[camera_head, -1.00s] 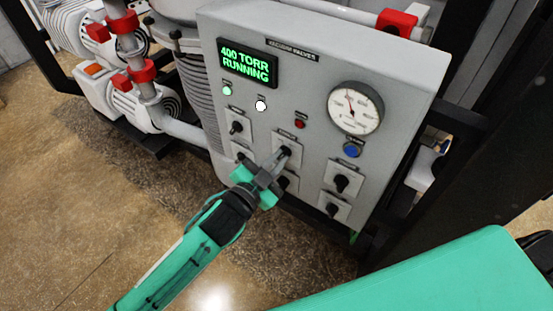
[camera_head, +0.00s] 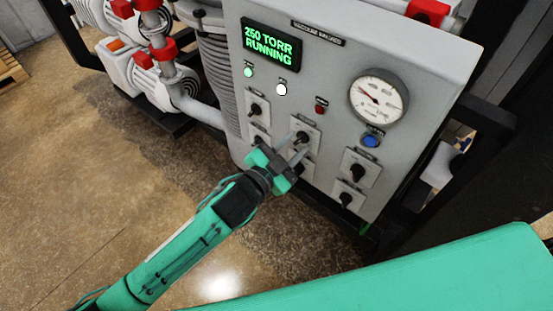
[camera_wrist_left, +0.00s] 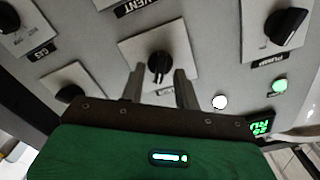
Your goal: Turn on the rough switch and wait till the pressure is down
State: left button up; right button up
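The grey control panel (camera_head: 320,70) has a green-lit display (camera_head: 271,46) reading "250 TORR RUNNING". My left gripper (camera_head: 296,146) is at the panel's middle, just in front of a black switch (camera_head: 302,137) on a white plate. In the left wrist view the two fingers (camera_wrist_left: 161,87) are apart and empty, one on each side below this switch (camera_wrist_left: 159,67). The switch's knob points roughly straight along the plate there; its label is hidden or unreadable. The round pressure gauge (camera_head: 379,98) has its needle toward the upper left. My right gripper is not in view.
Several other black switches surround it, including one labelled PUMP (camera_wrist_left: 287,25). A green light (camera_head: 248,72), a white light (camera_head: 282,90), a red button (camera_head: 321,109) and a blue button (camera_head: 371,141) are on the panel. Pumps (camera_head: 165,80) stand at the left; floor there is clear.

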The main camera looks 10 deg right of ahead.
pick_arm(q)
jog(key=b+v, duration=0.4)
jog(key=v, duration=0.9)
jog(key=shift+a, duration=0.1)
